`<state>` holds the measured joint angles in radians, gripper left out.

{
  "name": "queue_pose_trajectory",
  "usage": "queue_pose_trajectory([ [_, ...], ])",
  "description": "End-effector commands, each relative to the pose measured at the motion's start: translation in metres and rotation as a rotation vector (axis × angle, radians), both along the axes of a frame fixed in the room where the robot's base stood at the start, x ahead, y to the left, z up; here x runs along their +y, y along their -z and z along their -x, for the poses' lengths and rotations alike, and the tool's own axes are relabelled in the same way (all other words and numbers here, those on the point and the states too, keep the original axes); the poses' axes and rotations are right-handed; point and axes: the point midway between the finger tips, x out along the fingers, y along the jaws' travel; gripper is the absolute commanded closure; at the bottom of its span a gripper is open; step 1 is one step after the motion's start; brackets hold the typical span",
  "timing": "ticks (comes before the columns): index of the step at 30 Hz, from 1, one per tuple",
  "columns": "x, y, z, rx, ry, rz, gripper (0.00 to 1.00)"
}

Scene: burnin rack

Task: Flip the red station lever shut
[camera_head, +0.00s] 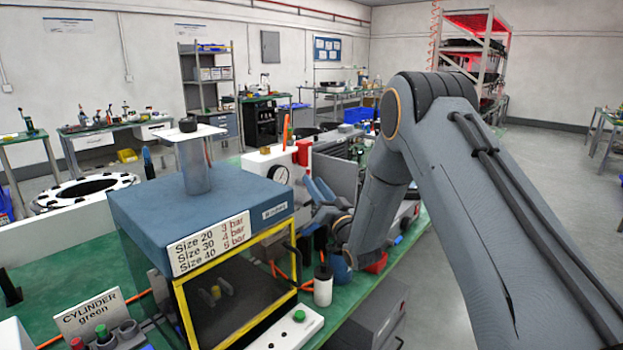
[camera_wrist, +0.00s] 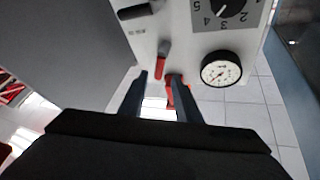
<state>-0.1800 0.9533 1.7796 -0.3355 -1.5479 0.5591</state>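A white panel box (camera_head: 262,165) with a round gauge (camera_head: 278,174) stands behind the blue-topped test box. In the wrist view the panel (camera_wrist: 180,40) shows a red lever (camera_wrist: 162,66) with a grey upper part, just ahead of my fingertips. Another red part (camera_wrist: 170,93) shows beside the right finger, partly hidden by it. My gripper (camera_wrist: 158,78) is open, its two dark fingers apart with a gap between them. In the head view my gripper (camera_head: 318,190) is near the panel's right side. A red block (camera_head: 303,151) shows at the panel's top right; whether it is the lever is unclear.
The blue test box (camera_head: 195,215) with a yellow-framed window and a post on top stands close on the left. A numbered dial (camera_wrist: 230,10) is beside the wrist-view gauge (camera_wrist: 221,69).

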Motion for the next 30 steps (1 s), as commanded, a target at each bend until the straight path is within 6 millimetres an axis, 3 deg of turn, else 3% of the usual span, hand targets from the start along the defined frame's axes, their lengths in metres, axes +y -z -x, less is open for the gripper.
queue_pose_trajectory([
  [6, 0.013, -0.004, -0.019, 0.0, 0.0, -0.002, 0.7],
  [18, 0.015, -0.004, -0.024, 0.001, -0.001, -0.002, 0.7],
  [19, 0.015, -0.004, -0.024, 0.001, -0.001, -0.002, 0.71],
  [24, 0.015, -0.004, -0.024, 0.001, -0.001, -0.002, 1.0],
  [30, 0.015, -0.004, -0.024, 0.003, 0.0, -0.004, 1.0],
])
